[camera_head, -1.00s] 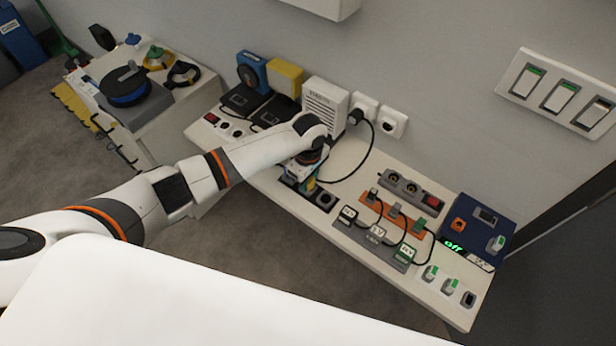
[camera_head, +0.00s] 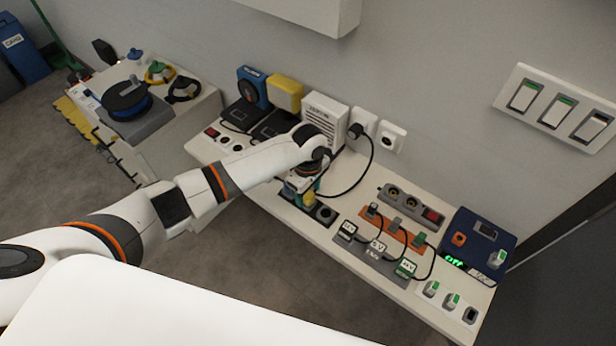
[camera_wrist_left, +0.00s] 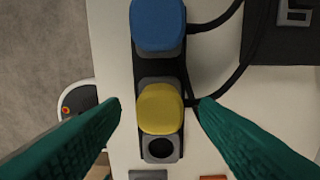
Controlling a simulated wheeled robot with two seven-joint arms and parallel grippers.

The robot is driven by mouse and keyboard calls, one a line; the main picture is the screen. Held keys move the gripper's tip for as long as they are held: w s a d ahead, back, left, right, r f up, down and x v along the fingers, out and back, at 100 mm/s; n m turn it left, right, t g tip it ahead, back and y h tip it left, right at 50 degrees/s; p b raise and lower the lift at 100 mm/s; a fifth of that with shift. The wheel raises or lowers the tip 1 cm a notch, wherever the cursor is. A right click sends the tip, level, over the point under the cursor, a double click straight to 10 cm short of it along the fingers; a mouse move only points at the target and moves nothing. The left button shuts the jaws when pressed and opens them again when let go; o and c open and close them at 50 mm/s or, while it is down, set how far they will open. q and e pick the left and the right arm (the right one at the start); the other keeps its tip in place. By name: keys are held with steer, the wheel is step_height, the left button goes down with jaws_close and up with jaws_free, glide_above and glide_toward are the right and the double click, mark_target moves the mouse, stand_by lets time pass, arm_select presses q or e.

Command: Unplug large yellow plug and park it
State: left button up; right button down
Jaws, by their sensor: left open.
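The large yellow plug (camera_wrist_left: 160,108) sits in a socket of a dark power strip (camera_wrist_left: 160,73) in the left wrist view. A large blue plug (camera_wrist_left: 158,24) is in the same strip, above it in that picture. Below the yellow plug is an empty round socket (camera_wrist_left: 160,148). My left gripper (camera_wrist_left: 160,103) is open, its green fingers on either side of the yellow plug, with gaps visible. In the head view the left gripper (camera_head: 302,184) points down over the strip (camera_head: 324,213) and largely hides the plugs. My right gripper is not in view.
Black cables run close to the plugs on the right in the wrist view. A white box (camera_head: 326,117) and wall sockets (camera_head: 392,137) stand behind the arm. An orange strip (camera_head: 390,226) with several labelled plugs and a blue box (camera_head: 478,237) are to the right.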

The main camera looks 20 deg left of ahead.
mark_target(308, 194)
arm_select(q)
step_height(308, 194, up, 10)
steer(key=shift+r+b, duration=0.15)
steer(key=shift+b, duration=0.15)
